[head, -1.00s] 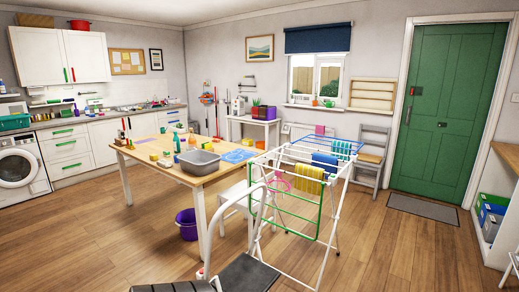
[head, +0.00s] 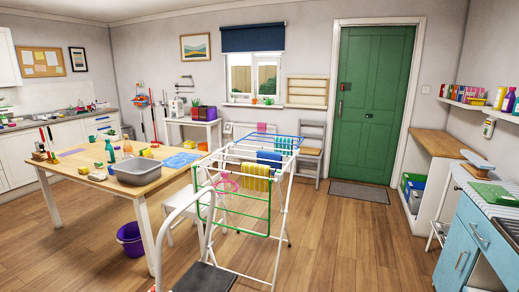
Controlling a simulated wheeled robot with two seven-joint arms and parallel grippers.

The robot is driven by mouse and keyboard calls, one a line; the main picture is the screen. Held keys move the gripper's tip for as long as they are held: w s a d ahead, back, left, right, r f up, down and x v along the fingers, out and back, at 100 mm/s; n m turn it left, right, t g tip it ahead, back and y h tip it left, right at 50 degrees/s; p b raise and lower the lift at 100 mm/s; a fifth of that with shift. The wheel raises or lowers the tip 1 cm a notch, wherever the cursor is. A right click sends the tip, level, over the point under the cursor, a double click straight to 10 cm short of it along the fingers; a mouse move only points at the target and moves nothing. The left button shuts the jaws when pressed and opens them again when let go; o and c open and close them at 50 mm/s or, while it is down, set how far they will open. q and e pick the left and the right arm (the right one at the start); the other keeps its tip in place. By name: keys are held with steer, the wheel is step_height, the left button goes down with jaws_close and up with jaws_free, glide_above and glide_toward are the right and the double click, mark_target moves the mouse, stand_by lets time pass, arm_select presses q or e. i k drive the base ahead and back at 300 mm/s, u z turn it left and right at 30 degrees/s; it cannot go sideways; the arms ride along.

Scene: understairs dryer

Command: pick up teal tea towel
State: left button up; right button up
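A teal towel (head: 284,146) hangs at the far right end of the white drying rack (head: 228,208), which stands in the middle of the floor. A dark blue cloth (head: 269,157) and a yellow striped cloth (head: 256,177) hang nearer on the same rack, and a pink cloth (head: 262,128) shows behind it. Neither of my grippers is in view.
A wooden table (head: 150,186) with a grey basin (head: 140,171) stands left of the rack, a purple bucket (head: 131,238) beneath it. A step stool (head: 205,277) stands in front. A blue cabinet (head: 468,243) is at right. Floor between rack and cabinet is clear.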

mark_target(277, 138)
steer(key=z, duration=0.65)
steer(key=i, duration=5.35)
steer(key=u, duration=3.15)
